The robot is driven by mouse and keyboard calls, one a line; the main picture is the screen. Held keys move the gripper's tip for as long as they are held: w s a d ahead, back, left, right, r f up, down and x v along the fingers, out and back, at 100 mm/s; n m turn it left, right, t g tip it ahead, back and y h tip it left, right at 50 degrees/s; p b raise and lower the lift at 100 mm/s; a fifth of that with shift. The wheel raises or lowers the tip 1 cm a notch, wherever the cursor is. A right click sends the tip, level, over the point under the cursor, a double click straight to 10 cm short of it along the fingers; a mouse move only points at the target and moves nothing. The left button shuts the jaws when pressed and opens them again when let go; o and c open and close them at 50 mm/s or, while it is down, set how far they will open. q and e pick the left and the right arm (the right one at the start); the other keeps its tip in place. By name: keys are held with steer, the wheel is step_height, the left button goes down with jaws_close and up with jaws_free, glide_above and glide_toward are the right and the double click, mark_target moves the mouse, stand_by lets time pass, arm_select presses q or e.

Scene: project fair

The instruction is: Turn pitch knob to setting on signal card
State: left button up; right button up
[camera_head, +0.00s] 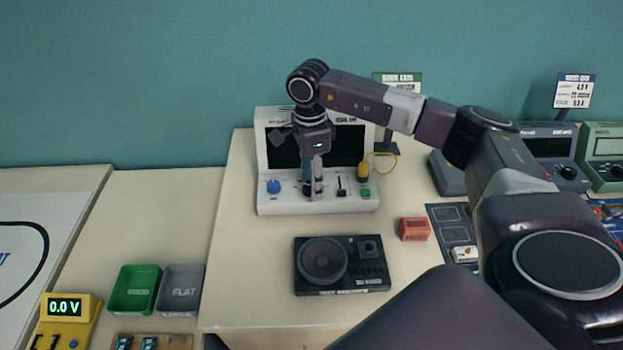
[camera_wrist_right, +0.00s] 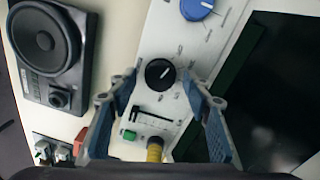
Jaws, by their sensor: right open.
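The white signal unit (camera_head: 268,205) stands on the table with a dark screen and a row of controls. A black knob (camera_wrist_right: 160,73) with a white pointer line is on its panel, and a blue knob (camera_wrist_right: 196,8) sits beside it; the blue knob also shows in the head view (camera_head: 273,187). I cannot read which is labelled pitch. My right gripper (camera_head: 313,190) is open, pointing down at the panel, its fingertips on either side of the black knob in the wrist view. A green-topped card (camera_head: 397,77) stands behind, partly hidden by my arm; its setting is unreadable.
A slider (camera_head: 342,186), green button (camera_head: 365,193) and yellow plug with cable (camera_head: 363,171) are right of the gripper. A black speaker box (camera_head: 342,285) and red block (camera_head: 414,229) lie in front. Green (camera_head: 135,289) and grey (camera_head: 181,290) bins stand left.

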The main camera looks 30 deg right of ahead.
steer(key=shift+c, duration=0.4)
steer(key=c, duration=1.1)
steer(key=m+b, duration=0.1)
steer(key=m, duration=0.2)
steer(key=m+b, duration=0.1)
steer(key=m, duration=0.2)
steer(key=shift+m, duration=0.3)
steer(key=m+b, duration=0.1)
steer(key=m, duration=0.2)
steer(key=shift+m, duration=0.3)
steer(key=shift+r+m+t+b, duration=0.1)
steer(key=shift+m+t+b, duration=0.3)
steer(key=shift+m, duration=1.5)
